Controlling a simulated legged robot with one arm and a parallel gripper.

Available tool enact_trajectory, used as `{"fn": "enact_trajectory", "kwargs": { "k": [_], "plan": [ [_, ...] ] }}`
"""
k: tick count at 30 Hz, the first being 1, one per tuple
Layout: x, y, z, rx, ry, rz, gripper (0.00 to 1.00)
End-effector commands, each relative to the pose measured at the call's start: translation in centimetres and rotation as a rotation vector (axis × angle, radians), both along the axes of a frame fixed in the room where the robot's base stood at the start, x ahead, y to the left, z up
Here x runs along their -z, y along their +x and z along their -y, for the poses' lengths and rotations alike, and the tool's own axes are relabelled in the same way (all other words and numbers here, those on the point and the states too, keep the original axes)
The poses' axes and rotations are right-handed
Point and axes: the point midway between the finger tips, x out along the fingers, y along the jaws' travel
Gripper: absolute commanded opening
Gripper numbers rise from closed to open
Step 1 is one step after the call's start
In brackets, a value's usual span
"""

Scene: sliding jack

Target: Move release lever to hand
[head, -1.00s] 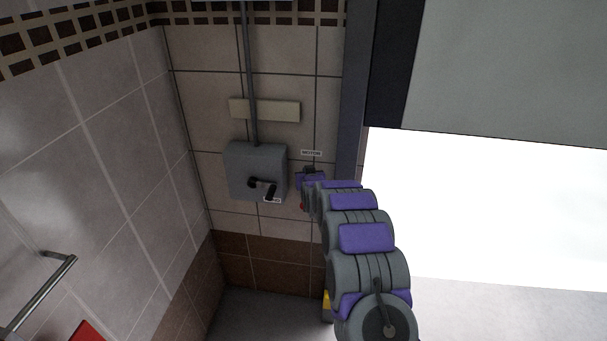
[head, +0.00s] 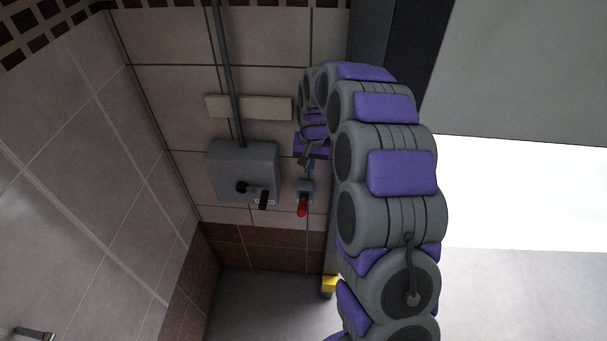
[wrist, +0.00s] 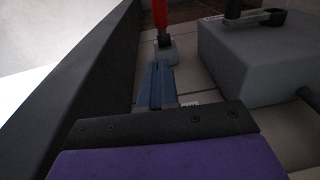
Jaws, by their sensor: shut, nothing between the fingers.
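The red-handled lever (head: 302,207) sticks out from a small grey base (head: 305,187) on the tiled wall, right of the grey box. Its red handle hangs downward in the head view. In the wrist view the red handle (wrist: 160,13) shows at the top edge, above its grey base (wrist: 168,54). My gripper (head: 308,166) is just above the base in the head view. In the wrist view its blue-grey fingers (wrist: 158,66) are shut and empty, pointing at the base. Whether they touch it I cannot tell.
A grey box (head: 240,165) with a black crank handle (head: 252,193) is on the wall left of the lever. A pipe (head: 226,80) runs up from it past a pale plate (head: 247,107). A dark door frame (head: 372,38) stands close on the right.

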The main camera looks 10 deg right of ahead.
Motion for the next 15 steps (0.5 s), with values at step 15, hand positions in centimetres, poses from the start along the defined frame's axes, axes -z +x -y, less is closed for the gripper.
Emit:
{"fn": "enact_trajectory", "kwargs": {
  "k": [15],
  "plan": [
    [9.5,0.8,-0.4,-0.001,0.0,0.0,0.0]
  ]
}}
